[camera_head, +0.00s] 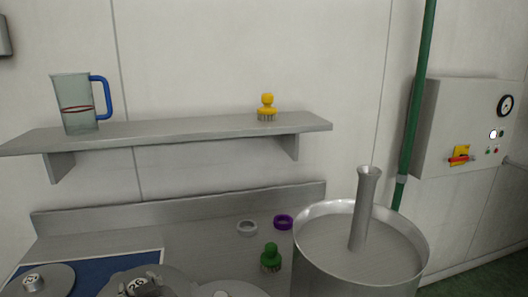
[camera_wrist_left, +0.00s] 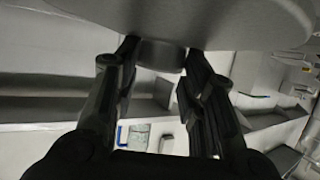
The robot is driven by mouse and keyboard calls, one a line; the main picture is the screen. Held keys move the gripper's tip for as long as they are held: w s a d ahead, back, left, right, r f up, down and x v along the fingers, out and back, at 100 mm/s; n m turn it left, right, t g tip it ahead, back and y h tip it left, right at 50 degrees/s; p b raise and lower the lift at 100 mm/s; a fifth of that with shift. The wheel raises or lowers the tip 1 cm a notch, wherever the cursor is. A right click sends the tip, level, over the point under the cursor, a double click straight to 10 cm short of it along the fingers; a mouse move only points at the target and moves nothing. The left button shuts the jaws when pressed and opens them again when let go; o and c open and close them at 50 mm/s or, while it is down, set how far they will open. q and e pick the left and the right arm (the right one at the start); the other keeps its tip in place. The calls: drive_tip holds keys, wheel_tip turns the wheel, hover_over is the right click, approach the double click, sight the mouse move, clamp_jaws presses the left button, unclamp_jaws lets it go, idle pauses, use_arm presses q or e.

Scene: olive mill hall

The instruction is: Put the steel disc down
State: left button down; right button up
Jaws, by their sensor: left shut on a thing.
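The steel disc (camera_head: 117,281) is at the bottom edge of the head view, partly cut off, with a pale number label on its knob. My left gripper (camera_head: 148,288) is at this knob, only partly in view. In the left wrist view the steel disc (camera_wrist_left: 240,20) fills the top, and the fingers of my left gripper (camera_wrist_left: 160,58) are closed on the sides of its short round knob. In the head view the disc overlaps the right part of a blue mat (camera_head: 92,271); I cannot tell its height above it. My right gripper is not in view.
Another knobbed disc (camera_head: 58,277) lies on the mat's left. A further round plate (camera_head: 235,290) shows at the bottom edge. A shelf (camera_head: 190,129) hangs above.

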use_arm(q)
drive_tip(key=r+m+t+h, duration=0.1)
drive_tip(key=w+d+r+m+t+h, duration=0.1)
drive_tip(key=m+h, duration=0.1)
drive_tip(key=w+d+r+m+h, duration=0.1)
drive_tip(key=shift+w+d+r+m+t+h, duration=0.2)
drive_tip(key=shift+d+r+m+t+h, duration=0.1)
drive_tip(key=shift+t, duration=0.1)
drive_tip(key=shift+w+d+r+m+t+h, duration=0.1)
drive_tip(key=shift+d+r+m+h, duration=0.4)
drive_tip(key=shift+r+h, duration=0.2)
drive_tip(key=shift+s+d+r+m+t+h, duration=0.1)
drive_tip(key=shift+d+r+m+h, duration=0.25)
drive_tip(key=shift+r+m+h, duration=0.3)
drive_tip(key=shift+w+d+r+m+t+h, duration=0.1)
drive_tip(key=shift+d+r+m+h, duration=0.4)
drive_tip(key=shift+r+h, duration=0.2)
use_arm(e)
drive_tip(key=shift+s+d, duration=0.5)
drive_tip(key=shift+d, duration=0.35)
